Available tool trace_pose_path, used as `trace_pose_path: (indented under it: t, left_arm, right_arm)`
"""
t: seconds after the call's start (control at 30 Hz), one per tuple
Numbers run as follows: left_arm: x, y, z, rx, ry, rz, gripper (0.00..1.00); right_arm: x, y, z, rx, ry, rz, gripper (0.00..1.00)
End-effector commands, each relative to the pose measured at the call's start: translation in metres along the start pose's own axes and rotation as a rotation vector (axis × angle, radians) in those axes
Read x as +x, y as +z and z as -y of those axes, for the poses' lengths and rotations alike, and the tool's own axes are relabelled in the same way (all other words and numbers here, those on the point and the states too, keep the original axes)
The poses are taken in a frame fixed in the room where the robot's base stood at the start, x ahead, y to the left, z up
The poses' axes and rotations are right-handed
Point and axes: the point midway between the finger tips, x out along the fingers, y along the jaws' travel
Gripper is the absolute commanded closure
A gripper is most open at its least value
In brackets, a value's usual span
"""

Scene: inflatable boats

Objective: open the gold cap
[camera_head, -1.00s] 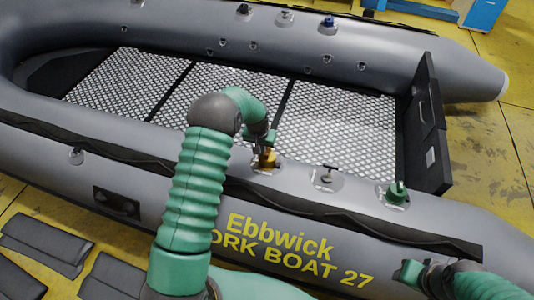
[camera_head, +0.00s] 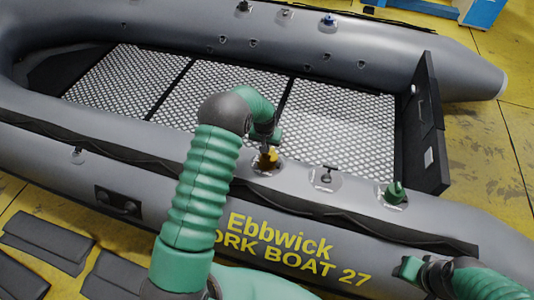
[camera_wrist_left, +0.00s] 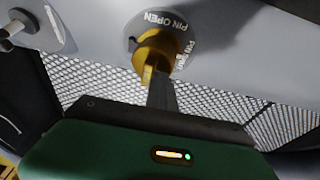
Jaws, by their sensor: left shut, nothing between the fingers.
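The gold cap (camera_head: 269,160) sits on a round grey fitting on the near tube of the boat. In the left wrist view the gold cap (camera_wrist_left: 155,52) stands at the upper middle, inside a ring marked "PIN OPEN" and a partly hidden second label. My left gripper (camera_head: 266,143) is just above the cap, shut and empty. In the wrist view its dark fingers (camera_wrist_left: 162,97) reach up to the cap's edge; I cannot tell whether they touch it. My right gripper (camera_head: 410,268) is at the lower right, away from the cap; its jaw state is unclear.
To the right on the same tube are a dark cap (camera_head: 326,176) and a green cap (camera_head: 395,192). The boat's chequered floor (camera_head: 340,120) lies behind the gold cap. A blue cap (camera_head: 330,20) is on the far tube. Dark pads (camera_head: 45,240) lie on the yellow floor at the lower left.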

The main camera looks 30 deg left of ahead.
Motion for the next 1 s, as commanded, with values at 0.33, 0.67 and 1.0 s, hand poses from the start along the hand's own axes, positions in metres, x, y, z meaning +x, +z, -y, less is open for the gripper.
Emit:
trace_pose_path:
  t: [0.33,0.67,1.0]
  left_arm:
    - [0.004,0.009,-0.030,0.009,0.039,0.022,1.00]
    - [-0.010,0.002,-0.010,0.010,0.041,0.023,1.00]
    - [-0.030,-0.010,0.019,0.007,0.037,0.012,1.00]
  right_arm:
    - [-0.001,0.000,0.000,0.000,0.000,0.000,0.64]
    - [-0.015,-0.004,0.000,0.000,0.000,0.000,0.64]
    - [-0.030,-0.007,0.000,0.000,0.000,0.000,0.64]
